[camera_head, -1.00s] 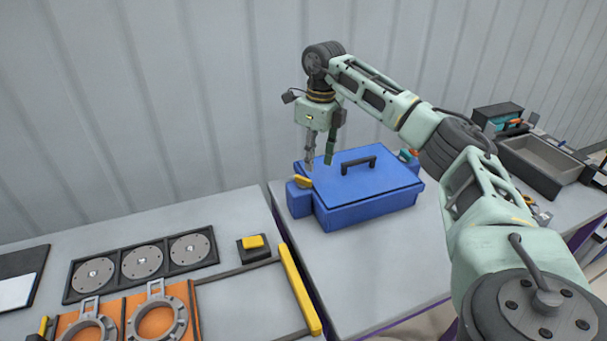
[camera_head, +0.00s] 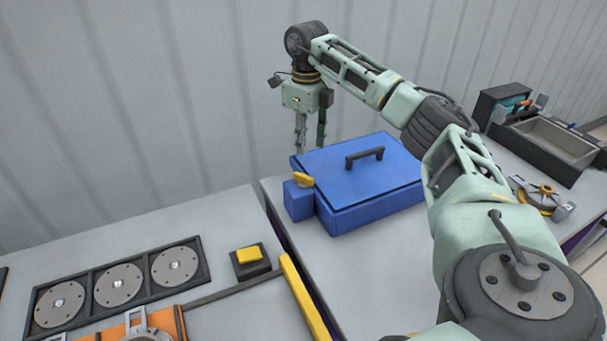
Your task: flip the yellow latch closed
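The blue box (camera_head: 372,192) stands on the grey table with its lid down and a dark handle (camera_head: 364,157) on top. The yellow latch (camera_head: 304,180) is at the box's left front corner, above a small blue block (camera_head: 298,201) on its side. It looks tilted, but its exact angle is too small to tell. My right gripper (camera_head: 310,149) points down at the lid's far left edge, behind the latch and apart from it. Its two fingers are spread with nothing between them; the tips are at or behind the lid edge. My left gripper is not in view.
A yellow button (camera_head: 249,255) on a dark base and a yellow bar (camera_head: 304,299) lie left of the box. A dark rack of grey discs (camera_head: 118,284) is further left. A grey bin (camera_head: 549,142) stands at right. The wall is close behind.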

